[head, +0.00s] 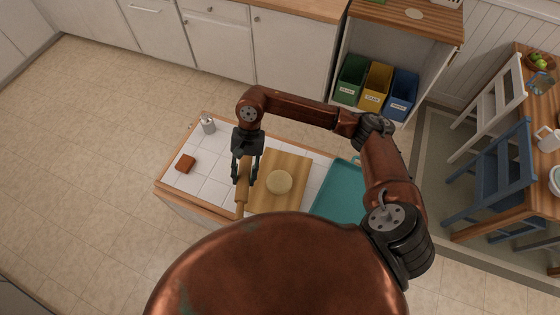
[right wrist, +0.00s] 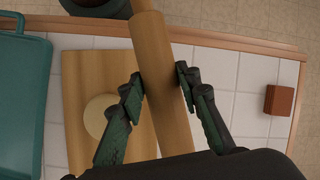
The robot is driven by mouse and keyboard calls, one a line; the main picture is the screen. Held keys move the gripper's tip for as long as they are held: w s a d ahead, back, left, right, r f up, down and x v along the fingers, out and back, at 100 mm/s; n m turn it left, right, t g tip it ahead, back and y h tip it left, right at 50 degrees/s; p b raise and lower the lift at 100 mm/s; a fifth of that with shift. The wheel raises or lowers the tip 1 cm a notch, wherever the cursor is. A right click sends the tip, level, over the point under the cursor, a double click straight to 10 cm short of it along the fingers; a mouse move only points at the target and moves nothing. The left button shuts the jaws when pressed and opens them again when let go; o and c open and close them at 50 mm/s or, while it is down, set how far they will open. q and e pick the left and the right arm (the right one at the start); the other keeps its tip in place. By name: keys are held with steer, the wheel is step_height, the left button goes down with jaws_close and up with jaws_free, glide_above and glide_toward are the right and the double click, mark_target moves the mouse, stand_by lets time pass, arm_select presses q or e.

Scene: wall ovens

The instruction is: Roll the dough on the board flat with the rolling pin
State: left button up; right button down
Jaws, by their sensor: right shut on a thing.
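The dough (head: 279,182) is a pale round disc on the wooden board (head: 293,163). It also shows at the left in the right wrist view (right wrist: 97,113), partly hidden by a finger. The rolling pin (head: 241,193) is light wood and sits at the board's left edge, left of the dough. My right gripper (head: 245,178) is shut on the rolling pin, with a finger on each side of its barrel (right wrist: 163,85). The pin looks apart from the dough. I cannot tell whether it touches the board. My left gripper is not in view.
A teal tray (head: 338,192) lies right of the board. A brown sponge-like block (head: 186,163) and a soap dispenser (head: 207,122) stand on the white tiled top (head: 211,174) at left. Blue and white chairs stand at far right.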

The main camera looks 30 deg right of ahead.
steer(key=d+m+t+p, duration=0.2)
steer(key=d+m, duration=0.1)
steer(key=m, duration=0.2)
steer(key=s+d+f+m+t+p, duration=0.1)
steer(key=d+m+t+p, duration=0.1)
steer(key=d+m+p, duration=0.1)
steer(key=d+f+m+t+p, duration=0.1)
steer(key=d+m+t+p, duration=0.1)
steer(key=d+m, duration=0.3)
steer(key=shift+s+d+m+p, duration=0.15)
steer(key=shift+m+p, duration=0.1)
steer(key=shift+m, duration=0.35)
steer(key=shift+s+d+m+p, duration=0.1)
steer(key=shift+s+m+p, duration=0.1)
steer(key=shift+m, duration=0.4)
steer(key=shift+f, duration=0.35)
step_height(320, 180, down, 3)
steer(key=shift+r+b, duration=0.1)
steer(key=shift+b, duration=0.8)
steer(key=shift+f+b, duration=0.4)
steer(key=shift+f, duration=0.45)
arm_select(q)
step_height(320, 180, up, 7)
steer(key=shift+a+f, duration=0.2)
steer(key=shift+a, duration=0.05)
